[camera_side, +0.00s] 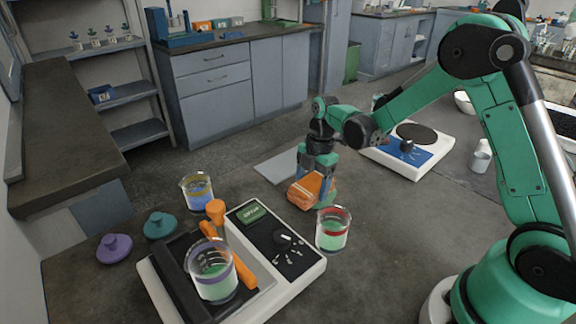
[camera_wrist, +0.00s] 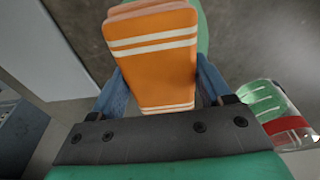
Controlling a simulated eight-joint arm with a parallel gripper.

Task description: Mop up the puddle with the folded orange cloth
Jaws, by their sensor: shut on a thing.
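The folded orange cloth (camera_side: 306,192) with pale stripes is between the fingers of my gripper (camera_side: 318,172), low at the table. In the wrist view the cloth (camera_wrist: 155,60) sits between the two blue fingers (camera_wrist: 162,85), which are shut on its sides. The green puddle (camera_side: 331,196) shows as a patch beside the cloth in the side view. In the wrist view a strip of the puddle (camera_wrist: 204,30) shows past the cloth's right edge. The cloth covers part of it. I cannot tell whether the cloth presses on the table.
A red-banded beaker (camera_side: 333,232) with green liquid stands close to my gripper. The white shaker base (camera_side: 300,268) with another beaker (camera_side: 212,272) is in front. A yellow-banded beaker (camera_side: 198,192) and purple (camera_side: 115,247) and teal (camera_side: 160,225) lids stand left. A balance (camera_side: 405,155) is behind.

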